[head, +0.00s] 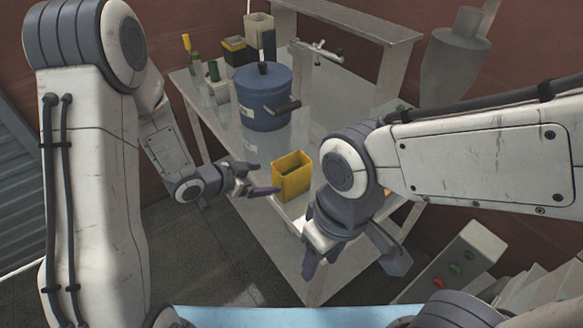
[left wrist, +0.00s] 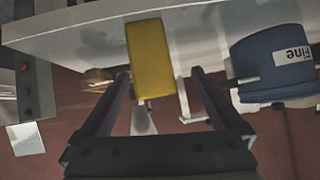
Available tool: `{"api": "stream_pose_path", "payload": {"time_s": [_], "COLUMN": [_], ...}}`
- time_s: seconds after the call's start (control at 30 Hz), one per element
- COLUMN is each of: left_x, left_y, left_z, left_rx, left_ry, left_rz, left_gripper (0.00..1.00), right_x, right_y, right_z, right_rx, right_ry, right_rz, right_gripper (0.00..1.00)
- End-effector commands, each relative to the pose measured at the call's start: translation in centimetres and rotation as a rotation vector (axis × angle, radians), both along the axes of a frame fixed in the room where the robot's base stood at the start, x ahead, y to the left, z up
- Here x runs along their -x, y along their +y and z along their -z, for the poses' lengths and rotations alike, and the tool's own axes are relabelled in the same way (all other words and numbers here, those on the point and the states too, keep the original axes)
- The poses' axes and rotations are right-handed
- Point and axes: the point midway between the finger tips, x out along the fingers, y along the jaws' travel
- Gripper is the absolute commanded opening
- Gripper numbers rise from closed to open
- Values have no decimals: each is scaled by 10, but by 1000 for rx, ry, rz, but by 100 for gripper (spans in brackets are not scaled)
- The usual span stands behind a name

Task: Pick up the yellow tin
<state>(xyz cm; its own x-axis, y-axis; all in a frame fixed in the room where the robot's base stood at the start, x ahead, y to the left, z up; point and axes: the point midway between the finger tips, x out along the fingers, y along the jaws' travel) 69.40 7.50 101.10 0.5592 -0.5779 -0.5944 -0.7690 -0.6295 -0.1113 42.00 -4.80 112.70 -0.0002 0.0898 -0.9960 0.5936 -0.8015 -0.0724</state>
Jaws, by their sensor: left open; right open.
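The yellow tin (head: 292,178) is a square, open-topped box standing on the near part of the grey table, with a dark inside. It also shows in the left wrist view (left wrist: 151,57), ahead of and between the fingers. My left gripper (head: 262,182) is open, just left of the tin in the head view, fingers pointing towards it. The left wrist view shows its two dark fingers (left wrist: 160,85) spread apart with nothing between them but the tin beyond.
A blue drum (head: 264,98) with a lid and handle stands behind the tin; it shows in the left wrist view (left wrist: 262,62). Several bottles and boxes stand at the table's back left. A funnel-shaped hopper (head: 455,60) hangs at right. A control box (head: 462,260) stands at lower right.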

Motion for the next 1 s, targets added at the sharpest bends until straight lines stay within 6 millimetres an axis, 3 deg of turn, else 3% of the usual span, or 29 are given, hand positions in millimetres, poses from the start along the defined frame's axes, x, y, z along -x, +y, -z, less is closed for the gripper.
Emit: {"api": "stream_pose_path", "payload": {"time_s": [0.1,0.33,0.6,0.77,1.0], "left_x": [4,10,-11,-18,-39], "left_y": [3,-3,-34,-41,-66], "left_z": [-7,-15,-1,3,13], "left_rx": [125,259,267,266,264], "left_ry": [-25,-59,-61,-62,-62], "left_rz": [33,76,81,79,81], "left_gripper": [100,100,100,100,100], "right_x": [0,0,0,0,0], "right_y": [0,0,0,0,0], "right_z": [-13,-20,-30,-33,-55], "right_rx": [0,0,0,0,0], "right_ry": [0,0,0,0,0], "right_rz": [0,0,1,1,2], "right_gripper": [50,50,50,50,50]}}
